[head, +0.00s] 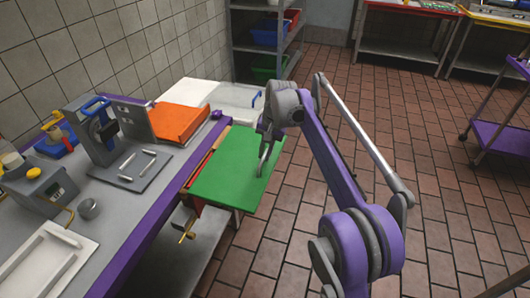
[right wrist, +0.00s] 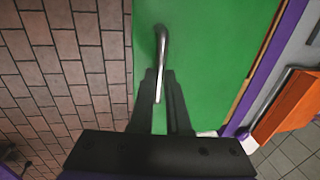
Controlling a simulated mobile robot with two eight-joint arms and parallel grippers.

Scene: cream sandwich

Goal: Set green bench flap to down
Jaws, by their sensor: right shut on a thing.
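The green bench flap (head: 225,180) sticks out from the bench's purple front edge, roughly level with the worktop. It also fills much of the right wrist view (right wrist: 225,50). A chrome bar handle (right wrist: 161,45) is fixed on the green face. My right gripper (head: 265,158) is at the flap's outer side. In the right wrist view its dark fingers (right wrist: 165,88) are shut around the free end of the handle. The fingers hide part of the handle. My left gripper is not in view.
The grey bench (head: 110,250) holds a slicer-like machine (head: 105,140), an orange board (head: 180,122) and a white tray (head: 45,262). A yellow knob (head: 188,236) sits below the flap's near side. A shelf rack (head: 268,45) stands behind. The tiled floor (head: 420,190) at right is open.

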